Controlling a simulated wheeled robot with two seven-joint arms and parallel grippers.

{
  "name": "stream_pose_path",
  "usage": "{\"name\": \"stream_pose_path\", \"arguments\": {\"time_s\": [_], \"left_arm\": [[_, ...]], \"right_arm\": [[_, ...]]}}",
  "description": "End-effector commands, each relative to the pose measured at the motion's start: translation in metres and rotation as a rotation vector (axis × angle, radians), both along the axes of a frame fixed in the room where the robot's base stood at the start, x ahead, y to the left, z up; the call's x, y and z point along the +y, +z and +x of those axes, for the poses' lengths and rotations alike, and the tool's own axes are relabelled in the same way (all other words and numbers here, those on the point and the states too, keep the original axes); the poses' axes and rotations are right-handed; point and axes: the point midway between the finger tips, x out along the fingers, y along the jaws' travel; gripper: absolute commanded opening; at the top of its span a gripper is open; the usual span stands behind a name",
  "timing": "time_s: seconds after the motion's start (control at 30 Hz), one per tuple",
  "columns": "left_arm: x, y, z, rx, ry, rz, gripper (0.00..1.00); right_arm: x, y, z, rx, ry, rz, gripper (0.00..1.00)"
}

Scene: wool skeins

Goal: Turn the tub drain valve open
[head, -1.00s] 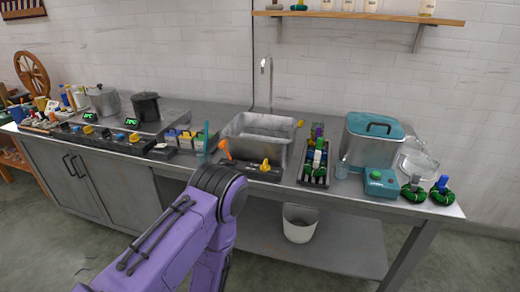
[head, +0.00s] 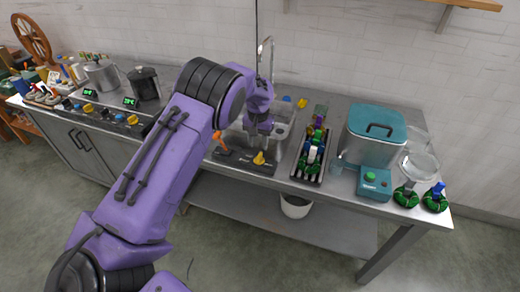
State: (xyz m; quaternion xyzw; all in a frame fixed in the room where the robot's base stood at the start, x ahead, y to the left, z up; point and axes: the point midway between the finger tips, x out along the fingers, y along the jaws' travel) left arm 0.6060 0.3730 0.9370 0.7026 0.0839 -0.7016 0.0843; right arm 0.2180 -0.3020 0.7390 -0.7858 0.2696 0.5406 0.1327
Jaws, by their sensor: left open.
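The metal tub (head: 286,118) is set in the counter, partly hidden by my left arm. On the dark panel (head: 242,160) at its front edge are a yellow valve handle (head: 260,158) and an orange lever (head: 218,138). I cannot tell which of the two is the drain valve. My left gripper (head: 262,130) is open and points down over the tub, behind the yellow handle in the picture and apart from it. Its fingertips are small and hard to make out. My right gripper is out of view.
A tall faucet (head: 266,46) rises behind the tub. To the right are a rack of skeins (head: 311,158), a teal-lidded pot (head: 374,135) and a teal box (head: 374,184). A white bucket (head: 296,206) stands below. Two pots stand at the left.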

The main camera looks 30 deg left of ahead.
Motion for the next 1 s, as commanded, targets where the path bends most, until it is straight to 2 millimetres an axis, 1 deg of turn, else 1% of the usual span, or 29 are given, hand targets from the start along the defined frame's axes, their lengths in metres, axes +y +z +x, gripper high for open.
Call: {"name": "stream_pose_path", "arguments": {"time_s": [0.03,0.1,0.2,0.27,0.4,0.6,0.67,0.7,0.73,1.0], "left_arm": [[0.0,-0.01,-0.001,0.004,0.001,0.001,0.4],[0.0,-0.025,-0.001,0.004,-0.001,0.001,0.4],[-0.001,-0.042,0.0,0.002,-0.002,0.001,0.4],[-0.001,-0.049,0.0,0.002,-0.002,0.001,0.4],[-0.001,-0.057,0.0,0.0,-0.002,0.001,0.4],[-0.001,-0.058,0.0,-0.001,-0.002,0.0,0.4],[-0.001,-0.057,0.0,0.0,-0.002,0.0,0.21],[-0.001,-0.057,0.0,0.0,-0.002,0.0,0.08],[-0.001,-0.057,0.0,0.0,-0.002,0.001,0.0],[-0.001,-0.057,0.0,0.0,-0.01,0.0,0.0]], "right_arm": [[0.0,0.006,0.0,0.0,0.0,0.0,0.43],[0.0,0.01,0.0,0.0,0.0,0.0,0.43],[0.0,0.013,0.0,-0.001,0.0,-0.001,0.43],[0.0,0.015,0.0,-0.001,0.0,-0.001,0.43],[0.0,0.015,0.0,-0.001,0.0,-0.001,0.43],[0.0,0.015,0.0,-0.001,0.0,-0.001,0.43],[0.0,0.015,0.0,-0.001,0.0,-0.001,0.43],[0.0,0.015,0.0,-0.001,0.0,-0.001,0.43],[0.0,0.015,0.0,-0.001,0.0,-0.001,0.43],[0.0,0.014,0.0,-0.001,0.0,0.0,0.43]]}}
